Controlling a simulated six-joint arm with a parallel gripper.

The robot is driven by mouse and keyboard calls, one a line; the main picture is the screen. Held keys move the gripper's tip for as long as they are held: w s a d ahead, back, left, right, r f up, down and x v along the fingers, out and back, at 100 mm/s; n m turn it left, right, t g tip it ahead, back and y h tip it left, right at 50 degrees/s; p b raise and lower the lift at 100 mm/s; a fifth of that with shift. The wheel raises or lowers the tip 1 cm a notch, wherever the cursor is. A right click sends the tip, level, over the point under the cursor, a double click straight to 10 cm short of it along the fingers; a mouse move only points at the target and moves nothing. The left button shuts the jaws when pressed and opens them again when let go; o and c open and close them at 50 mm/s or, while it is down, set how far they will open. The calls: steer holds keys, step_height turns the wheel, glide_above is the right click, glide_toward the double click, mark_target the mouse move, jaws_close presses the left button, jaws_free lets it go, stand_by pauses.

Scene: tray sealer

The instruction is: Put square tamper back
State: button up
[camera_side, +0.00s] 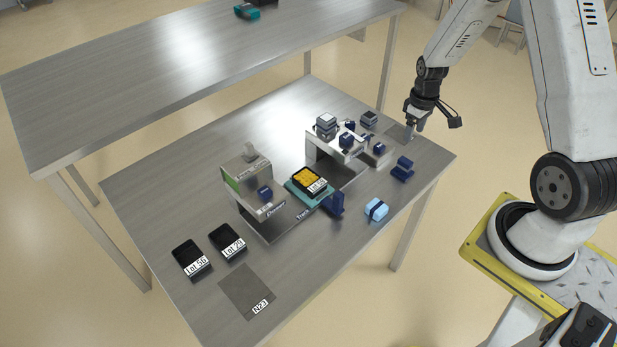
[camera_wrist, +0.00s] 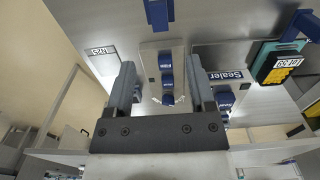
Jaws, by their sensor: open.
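My gripper (camera_side: 410,128) is over the far right of the table, above a grey mat, with nothing seen between its fingers. In the wrist view its two fingers (camera_wrist: 160,66) are apart. Beyond them is a pale rack plate (camera_wrist: 148,70) with several blue-handled pieces (camera_wrist: 166,61) in a row. In the side view the rack shows a blue knob (camera_side: 379,148) on its near end, and a grey block with a dark side (camera_side: 369,118) stands behind it. I cannot tell which piece is the square tamper.
The sealer (camera_side: 352,155) and a dispenser (camera_side: 248,180) flank a track with a teal carrier holding a filled Lot 29 tray (camera_wrist: 283,66). A blue stand (camera_side: 403,169) and light-blue cloth (camera_side: 376,210) sit near the edge. Empty trays (camera_side: 190,257) are front left.

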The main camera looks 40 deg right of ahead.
steer(key=s+a+r+t, duration=0.1)
steer(key=s+a+r, duration=0.1)
steer(key=a, duration=0.5)
steer(key=s+a+r, duration=0.2)
steer(key=a+r, duration=0.3)
steer(key=a, duration=0.3)
steer(key=s+a+r+t, duration=0.1)
steer(key=s+a+r, duration=0.1)
steer(key=a+r, duration=0.2)
steer(key=a, duration=0.3)
steer(key=shift+a+r+t, duration=0.2)
steer(key=shift+r+t, duration=0.05)
steer(key=shift+t, duration=0.05)
